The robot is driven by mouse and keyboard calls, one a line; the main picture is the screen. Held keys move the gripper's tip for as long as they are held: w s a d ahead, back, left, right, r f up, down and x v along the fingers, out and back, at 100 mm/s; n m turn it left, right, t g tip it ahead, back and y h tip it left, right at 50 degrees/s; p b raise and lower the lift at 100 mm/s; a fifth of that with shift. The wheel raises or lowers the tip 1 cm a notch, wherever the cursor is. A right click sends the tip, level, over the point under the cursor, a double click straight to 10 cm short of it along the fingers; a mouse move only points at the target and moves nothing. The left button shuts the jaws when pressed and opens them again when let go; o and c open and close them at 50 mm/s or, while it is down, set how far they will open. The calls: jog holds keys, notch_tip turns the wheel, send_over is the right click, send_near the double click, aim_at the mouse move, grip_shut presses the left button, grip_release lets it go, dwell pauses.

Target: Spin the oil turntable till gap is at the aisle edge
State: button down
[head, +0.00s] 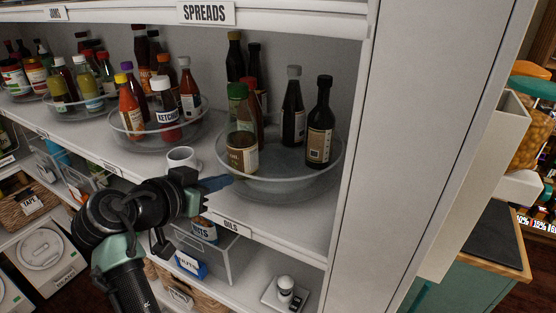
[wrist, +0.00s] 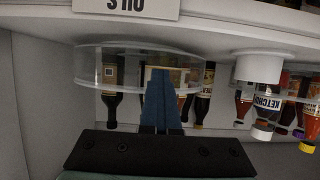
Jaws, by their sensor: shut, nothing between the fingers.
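The oil turntable (head: 283,181) is a clear, round tray with a raised rim at the right end of the upper shelf, above the "OILS" label (head: 231,226). A green-capped bottle (head: 242,152) stands at its front left. Tall dark bottles stand at the back left, and two more, including a black-capped one (head: 319,125), stand at the right. Bare tray floor shows at the front, between the green-capped bottle and the right-hand bottles. My gripper (head: 224,182) is shut and empty at the tray's front-left rim; I cannot tell if it touches. The wrist view, upside down, shows the fingers (wrist: 160,80) overlapping the tray (wrist: 95,68).
A white cup (head: 182,158) stands on the shelf just left of the turntable. A second turntable (head: 130,133) with ketchup and sauces is further left. A tall side panel (head: 400,130) closes the right. A clear bin (head: 212,253) sits below.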

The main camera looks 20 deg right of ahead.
aim_at(222, 170)
jog(key=shift+w+d+r, duration=0.15)
jog(key=shift+w, duration=0.3)
jog(key=shift+w+a+b, duration=0.2)
jog(key=shift+w+b, duration=0.2)
jog(key=shift+w, duration=0.2)
jog(key=shift+w+a+b, duration=0.2)
jog(key=shift+w+b, duration=0.2)
jog(key=shift+w, duration=0.15)
jog(key=shift+a, duration=0.15)
jog(key=shift+s+a+b, duration=0.15)
jog(key=shift+a, duration=0.75)
jog(key=shift+s+a+b, duration=0.1)
jog(key=shift+a+b, duration=0.05)
jog(key=shift+a, duration=0.75)
jog(key=b+v, duration=0.3)
jog(key=v, duration=0.9)
jog(key=shift+s+a, duration=0.25)
jog(key=shift+a, duration=0.1)
